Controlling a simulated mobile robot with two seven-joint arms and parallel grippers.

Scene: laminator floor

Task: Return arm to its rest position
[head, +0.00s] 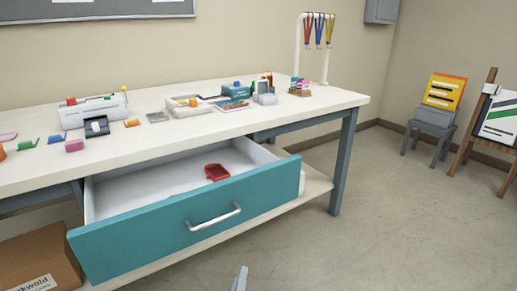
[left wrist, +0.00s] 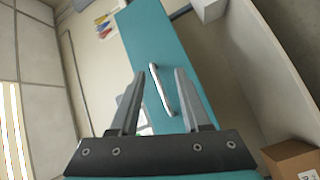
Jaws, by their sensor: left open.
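My left gripper (head: 240,279) shows only as a grey tip at the bottom edge of the head view, in front of and apart from the drawer. In the left wrist view its two fingers (left wrist: 160,74) are spread with nothing held. The silver handle (left wrist: 161,89) shows beyond and between them on the teal drawer front. In the head view the teal drawer (head: 140,232) is pulled open, its handle (head: 213,217) is free, and a red item (head: 216,172) lies inside. My right gripper is in neither view.
The white workbench (head: 215,128) holds a laminator (head: 92,110), trays and small coloured items. Lanyards hang on a white stand (head: 297,48) at the back. A cardboard box (head: 40,260) sits lower left. Floor (head: 400,230) to the right is clear, with a small chair (head: 430,125) and easel beyond.

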